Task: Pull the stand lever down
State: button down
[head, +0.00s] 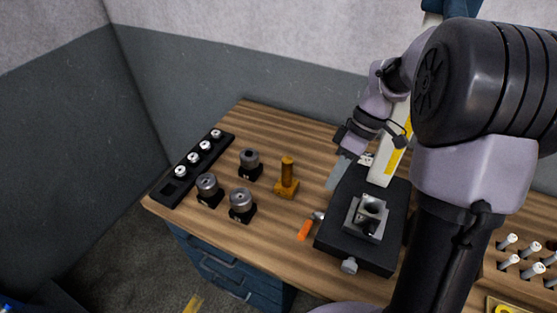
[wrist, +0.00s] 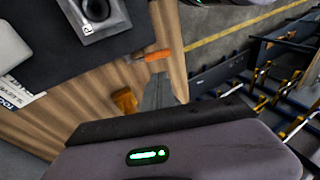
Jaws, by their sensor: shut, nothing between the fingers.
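The black stand base (head: 335,228) sits on the wooden bench, with a white column (head: 392,150) carrying a yellow stripe at its back. A short orange handle (head: 305,229) on a metal shaft sticks out at the base's left side; it looks like the stand lever. It also shows in the wrist view (wrist: 157,55), its shaft toward the black base. My gripper (head: 336,178) is shut and empty, above the bench at the base's back left, apart from the handle. Its fingers (wrist: 158,85) point toward the handle in the wrist view.
An ochre post on a square foot (head: 287,178) stands left of the stand. A grey block with a bore (head: 368,215) sits on the base. Several round holders (head: 242,203) and a black rack (head: 190,168) are farther left. White-topped pegs (head: 510,241) stand at right.

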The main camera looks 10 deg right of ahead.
aim_at(307, 231)
jog(key=b+x, duration=0.6)
jog(key=x, duration=0.8)
jog(key=shift+d+f, duration=0.1)
jog(key=shift+f, duration=0.05)
jog(key=b, duration=0.1)
jog(key=s+f+t+b, duration=0.1)
jog(key=b, duration=0.1)
jog(key=shift+a+f+h, duration=0.35)
jog(key=shift+h, duration=0.05)
jog(key=shift+s+a, duration=0.15)
jog(key=shift+s, duration=0.1)
jog(key=shift+r, duration=0.1)
